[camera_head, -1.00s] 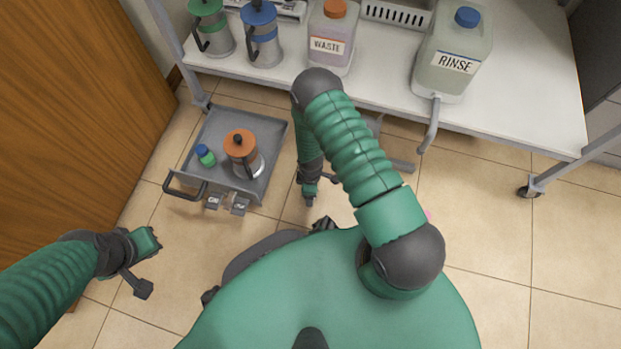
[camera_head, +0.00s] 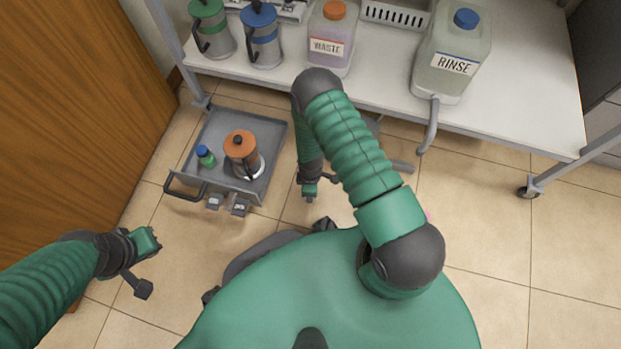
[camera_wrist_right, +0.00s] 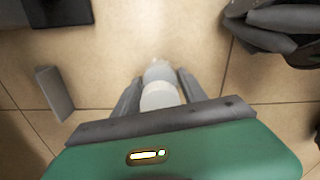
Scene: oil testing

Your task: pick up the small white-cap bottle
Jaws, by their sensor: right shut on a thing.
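In the right wrist view a small white-cap bottle (camera_wrist_right: 159,92) stands between the two dark fingers of my right gripper (camera_wrist_right: 157,90), which is shut on it. Its pale cap and white body show above bare floor tiles. In the head view my right gripper (camera_head: 318,184) hangs below my bent right arm, just right of the grey tray; the bottle cannot be made out there. My left gripper (camera_head: 148,262) is open and empty at the lower left, over the floor, well apart from the bottle.
A grey tray (camera_head: 270,135) with a handle holds an orange-lidded pot (camera_head: 241,150) and a small green bottle with a blue cap (camera_head: 205,156). Behind, a white table (camera_head: 380,85) carries pots, a waste bottle (camera_head: 331,40) and a rinse jug (camera_head: 452,60). A wooden panel (camera_head: 70,90) stands left.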

